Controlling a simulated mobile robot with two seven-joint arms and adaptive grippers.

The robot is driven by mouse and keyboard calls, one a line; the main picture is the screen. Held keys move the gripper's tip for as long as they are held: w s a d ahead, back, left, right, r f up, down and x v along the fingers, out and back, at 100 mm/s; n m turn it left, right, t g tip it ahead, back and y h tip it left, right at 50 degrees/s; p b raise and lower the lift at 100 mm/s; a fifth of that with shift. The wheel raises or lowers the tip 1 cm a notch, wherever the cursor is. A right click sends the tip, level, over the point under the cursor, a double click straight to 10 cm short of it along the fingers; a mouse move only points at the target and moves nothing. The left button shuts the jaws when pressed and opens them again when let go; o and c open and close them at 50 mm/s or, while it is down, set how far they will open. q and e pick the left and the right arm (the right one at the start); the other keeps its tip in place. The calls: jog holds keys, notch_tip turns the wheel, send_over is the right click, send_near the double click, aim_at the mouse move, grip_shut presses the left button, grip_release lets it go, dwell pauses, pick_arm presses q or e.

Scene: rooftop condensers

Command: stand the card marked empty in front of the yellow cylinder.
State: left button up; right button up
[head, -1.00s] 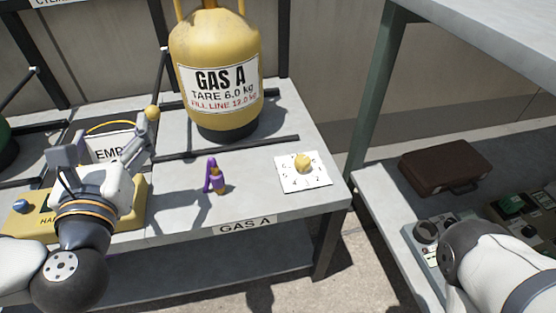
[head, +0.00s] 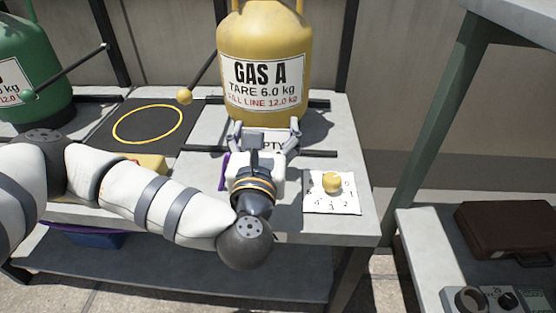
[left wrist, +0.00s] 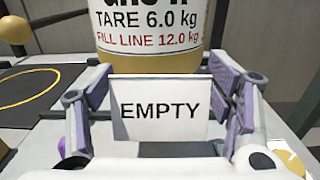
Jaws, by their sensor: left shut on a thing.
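The yellow cylinder (head: 265,45), labelled GAS A, stands upright at the back of the table; its lower label also shows in the left wrist view (left wrist: 150,25). My left gripper (head: 267,126) is in front of it, shut on the white card marked EMPTY (left wrist: 160,130). The card is upright between the fingers, its word facing the wrist camera. In the head view the gripper hides most of the card (head: 275,144). The card is close to the cylinder's base; I cannot tell whether it touches the table. My right gripper is out of view.
A purple object (head: 223,172) is mostly hidden beside my left gripper. A white marked sheet (head: 318,205) with a yellow knob (head: 332,181) lies to the right. A black mat with a yellow ring (head: 112,140) and a green cylinder (head: 35,75) are to the left. A rail (head: 318,153) crosses the table.

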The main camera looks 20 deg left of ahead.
pick_arm(q)
jog(key=shift+w+d+f, duration=0.25)
jog(key=shift+d+f, duration=0.05)
jog(key=shift+f, duration=0.15)
jog(key=shift+w+d+f, duration=0.2)
jog(key=shift+d+f, duration=0.05)
jog(key=shift+f, duration=0.2)
jog(key=f+b, duration=0.1)
jog(key=f, duration=0.1)
jog(key=f+b, duration=0.1)
jog(key=shift+w+d+f, duration=0.2)
jog(key=shift+f, duration=0.2)
jog(key=shift+r, duration=0.2)
jog(key=shift+f, duration=0.1)
jog(key=o, duration=0.8)
jog(key=shift+f, duration=0.1)
jog(key=shift+c, duration=0.2)
